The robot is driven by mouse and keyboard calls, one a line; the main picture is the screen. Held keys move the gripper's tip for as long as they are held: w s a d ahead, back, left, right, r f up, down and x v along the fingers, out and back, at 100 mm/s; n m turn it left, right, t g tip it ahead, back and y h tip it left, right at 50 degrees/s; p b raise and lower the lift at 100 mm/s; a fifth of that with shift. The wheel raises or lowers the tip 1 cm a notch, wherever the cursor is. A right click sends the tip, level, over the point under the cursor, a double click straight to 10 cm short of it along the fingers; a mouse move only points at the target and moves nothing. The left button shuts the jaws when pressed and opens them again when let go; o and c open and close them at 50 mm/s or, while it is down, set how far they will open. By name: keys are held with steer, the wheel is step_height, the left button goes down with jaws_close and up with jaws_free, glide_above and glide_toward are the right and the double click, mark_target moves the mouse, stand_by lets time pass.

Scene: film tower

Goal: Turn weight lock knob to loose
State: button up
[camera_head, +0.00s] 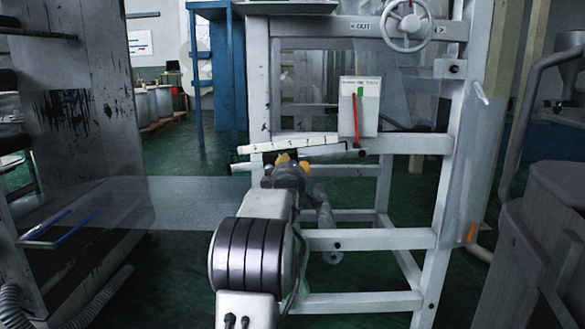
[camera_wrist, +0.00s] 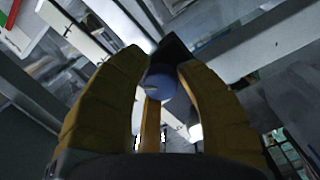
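In the wrist view, a dark knob with a round bluish-grey part (camera_wrist: 160,87) sits between the tips of my yellow gripper fingers (camera_wrist: 162,75). One finger is at its left, one at its right, and a third is below. The fingertips are very close to the knob; I cannot tell whether they press on it. In the head view, my gripper (camera_head: 292,160) is at the white scaled bar (camera_head: 290,144) on the machine frame, at a dark part (camera_head: 292,152) just under that bar. No loose or tight marking is readable, and the knob's turn angle is unclear.
The white machine frame (camera_head: 395,240) stands ahead, with a handwheel (camera_head: 406,22) at its top and a white box (camera_head: 359,105) with a red item on it. A dark-stained panel (camera_head: 75,110) is at left. A grey bin (camera_head: 545,230) is at right. Green floor shows between.

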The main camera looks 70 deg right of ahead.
jaws_close()
steer(key=shift+n, duration=0.3)
steer(key=shift+n+h, duration=0.3)
steer(key=shift+n, duration=2.3)
steer(key=o, duration=0.6)
jaws_free()
steer(key=shift+a, duration=0.1)
